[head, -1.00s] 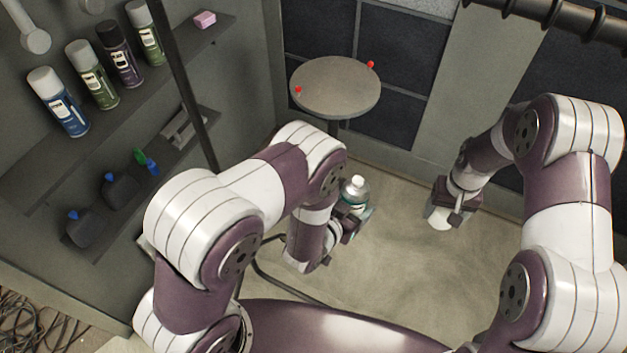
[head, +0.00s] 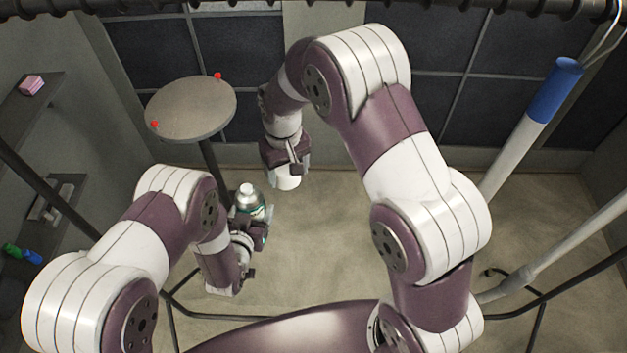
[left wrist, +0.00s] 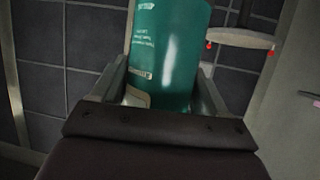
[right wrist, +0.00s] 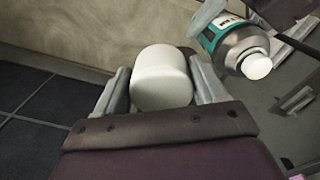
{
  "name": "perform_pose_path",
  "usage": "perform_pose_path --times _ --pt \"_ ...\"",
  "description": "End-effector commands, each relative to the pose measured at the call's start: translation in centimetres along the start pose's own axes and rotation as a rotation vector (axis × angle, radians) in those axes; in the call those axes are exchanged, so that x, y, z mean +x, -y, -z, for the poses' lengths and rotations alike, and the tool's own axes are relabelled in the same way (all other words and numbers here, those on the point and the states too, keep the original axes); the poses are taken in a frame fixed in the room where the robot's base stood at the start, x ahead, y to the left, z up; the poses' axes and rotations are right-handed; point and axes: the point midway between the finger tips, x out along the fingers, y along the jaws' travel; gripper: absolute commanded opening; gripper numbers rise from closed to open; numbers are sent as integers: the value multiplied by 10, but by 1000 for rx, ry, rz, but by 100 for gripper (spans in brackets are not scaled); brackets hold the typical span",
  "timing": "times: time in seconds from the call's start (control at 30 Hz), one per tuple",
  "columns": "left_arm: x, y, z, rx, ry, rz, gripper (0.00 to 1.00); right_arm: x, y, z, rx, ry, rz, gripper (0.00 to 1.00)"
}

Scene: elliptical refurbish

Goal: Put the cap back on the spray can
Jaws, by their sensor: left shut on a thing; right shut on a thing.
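The spray can (head: 250,199) is teal with a silver shoulder and a white nozzle on top. My left gripper (head: 252,228) is shut on it; the left wrist view shows the teal body (left wrist: 167,55) between the fingers. The can looks roughly upright. The white cap (head: 288,182) is held by my right gripper (head: 287,170), which is shut on it. In the right wrist view the cap (right wrist: 161,78) sits between the fingers, apart from the can (right wrist: 238,45) at upper right. In the head view the cap is to the right of the can and a little higher in the picture.
A round grey table (head: 190,108) with two red pegs stands behind the can. A shelf (head: 28,110) with a pink block (head: 31,85) is at the left. A pole with a blue end (head: 556,90) leans at right. The floor between is clear.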

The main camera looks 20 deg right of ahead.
Motion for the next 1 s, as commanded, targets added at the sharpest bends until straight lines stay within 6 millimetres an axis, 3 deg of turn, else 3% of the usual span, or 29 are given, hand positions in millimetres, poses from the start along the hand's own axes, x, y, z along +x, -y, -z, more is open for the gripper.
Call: perform_pose_path --times 0.1,0.2,0.37,1.0 --pt "0 0 0 0 -1 0 31 -38 47 4 -109 -5 1 46" --pt "0 0 0 0 -1 0 31 -62 76 1 -176 -2 1 46" --pt "0 0 0 0 -2 0 31 -79 97 -4 -226 0 1 46" --pt "0 0 1 0 -2 0 31 -30 98 -5 -227 2 1 46"
